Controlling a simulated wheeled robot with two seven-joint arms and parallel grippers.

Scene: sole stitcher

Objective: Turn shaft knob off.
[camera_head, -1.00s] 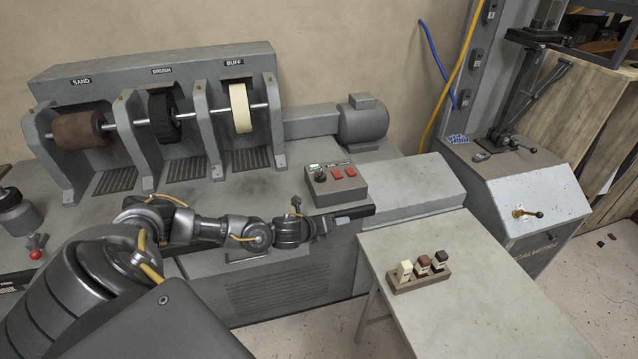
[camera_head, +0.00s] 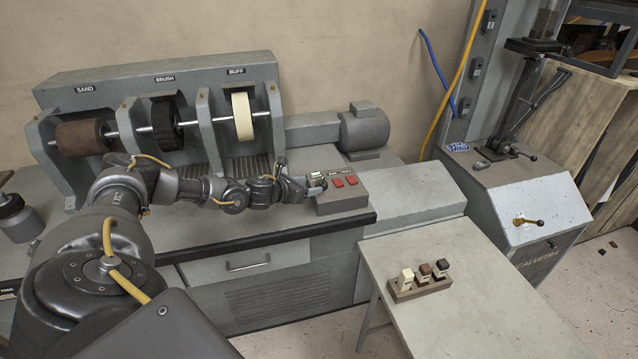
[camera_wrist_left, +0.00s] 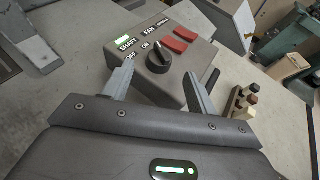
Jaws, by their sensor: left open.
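The black shaft knob (camera_wrist_left: 159,59) is on the grey control box (camera_head: 342,202), under a SHAFT label with OFF and ON marks. My left gripper (camera_head: 316,184) is at the left side of the box and hides the knob in the head view. In the left wrist view its two fingers (camera_wrist_left: 158,72) are spread on either side of the knob, with nothing held. I cannot tell whether they touch it. My right gripper is not in view.
Two red switches (camera_head: 344,181) are right of the knob on the box. The sand, brush and buff wheels (camera_head: 242,116) stand behind. A side table (camera_head: 470,310) holds a small rack with several blocks (camera_head: 421,280). The bench right of the box is clear.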

